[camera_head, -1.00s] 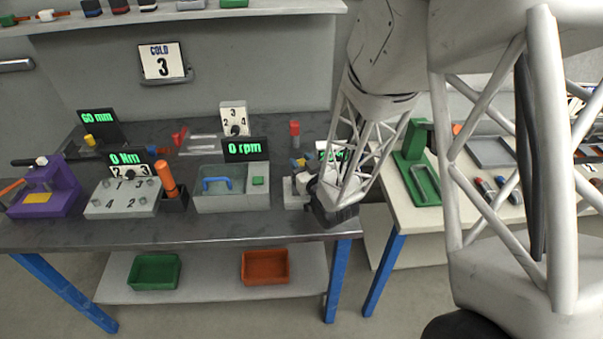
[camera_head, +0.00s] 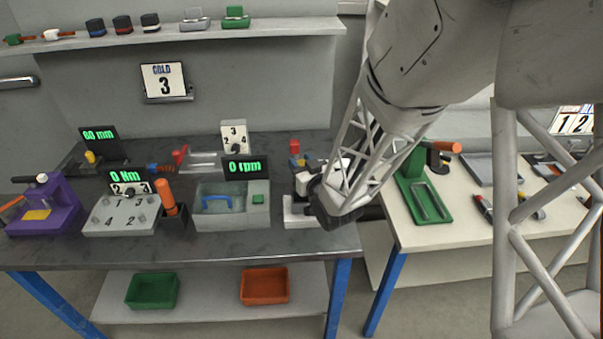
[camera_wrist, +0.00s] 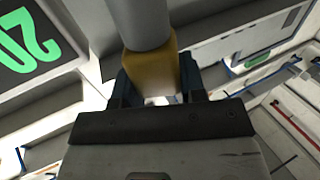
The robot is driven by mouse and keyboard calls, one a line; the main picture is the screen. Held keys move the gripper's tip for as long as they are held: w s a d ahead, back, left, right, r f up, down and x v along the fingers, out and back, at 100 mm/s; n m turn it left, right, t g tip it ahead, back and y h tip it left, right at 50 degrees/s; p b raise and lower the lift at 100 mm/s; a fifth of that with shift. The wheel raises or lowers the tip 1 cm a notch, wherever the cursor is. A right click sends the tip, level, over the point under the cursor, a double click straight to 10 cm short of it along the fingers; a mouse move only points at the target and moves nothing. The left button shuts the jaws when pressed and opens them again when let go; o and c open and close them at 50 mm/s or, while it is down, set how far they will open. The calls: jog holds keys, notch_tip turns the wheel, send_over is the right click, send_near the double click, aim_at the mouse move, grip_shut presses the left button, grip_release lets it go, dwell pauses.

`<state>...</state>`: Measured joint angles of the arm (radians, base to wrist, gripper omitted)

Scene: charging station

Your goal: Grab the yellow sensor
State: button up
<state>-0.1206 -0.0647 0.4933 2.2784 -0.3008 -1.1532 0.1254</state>
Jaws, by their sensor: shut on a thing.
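The yellow sensor (camera_wrist: 153,75) shows in the wrist view as a yellow block with a grey cylinder (camera_wrist: 140,22) rising from it. My gripper (camera_wrist: 157,88) has its two dark fingers on either side of the yellow block and is shut on it. In the head view my gripper (camera_head: 311,190) is at the right end of the dark workbench, beside a white device (camera_head: 298,212). The sensor itself cannot be made out in the head view, where my arm and gripper cover that spot.
The dark workbench (camera_head: 225,252) carries a blue-handled tray (camera_head: 221,203), a numbered grey box (camera_head: 118,215) and a purple device (camera_head: 50,205). A green press (camera_head: 422,190) stands on the pale table to the right. Green (camera_head: 152,290) and orange (camera_head: 264,285) bins sit on the lower shelf.

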jog(key=shift+r, duration=1.85)
jog(key=shift+w, duration=0.1)
